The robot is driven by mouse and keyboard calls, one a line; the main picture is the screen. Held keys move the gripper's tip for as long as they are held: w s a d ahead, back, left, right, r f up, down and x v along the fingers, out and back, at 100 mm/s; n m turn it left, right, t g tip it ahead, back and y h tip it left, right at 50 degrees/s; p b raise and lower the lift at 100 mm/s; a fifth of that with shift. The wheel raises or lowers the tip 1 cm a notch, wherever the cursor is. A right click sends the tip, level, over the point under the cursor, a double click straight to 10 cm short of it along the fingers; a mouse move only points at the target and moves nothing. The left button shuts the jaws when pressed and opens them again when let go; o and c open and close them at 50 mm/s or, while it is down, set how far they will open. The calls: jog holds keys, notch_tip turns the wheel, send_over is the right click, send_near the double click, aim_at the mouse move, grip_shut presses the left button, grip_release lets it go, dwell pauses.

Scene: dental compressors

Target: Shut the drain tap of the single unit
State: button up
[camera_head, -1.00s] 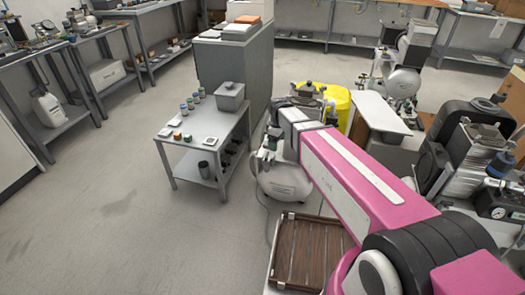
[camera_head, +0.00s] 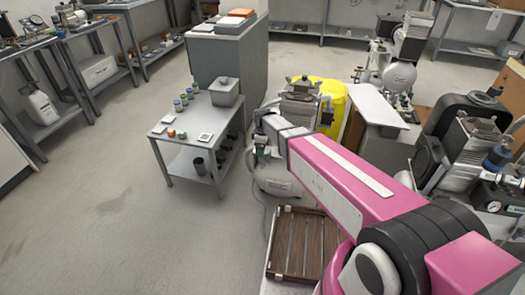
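A small compressor with a white tank (camera_head: 276,181) and a metal pump head (camera_head: 301,101) stands on the floor in the middle, beyond my pink arm. It looks like the single unit, but I cannot be sure. My gripper (camera_head: 256,148) is at the far end of the arm, in front of this compressor's left side and above its tank. It is small and overlaps the machine, so I cannot tell its opening or whether it touches anything. I cannot make out the drain tap. My arm hides part of the compressor's right side.
A grey table (camera_head: 183,129) with jars and a grey bin stands just left of the compressor. A brown slatted crate (camera_head: 303,243) lies in front. Larger compressors (camera_head: 462,150) crowd the right. The floor at left is clear.

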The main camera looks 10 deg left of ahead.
jog(key=shift+f, duration=0.95)
jog(key=c, duration=0.9)
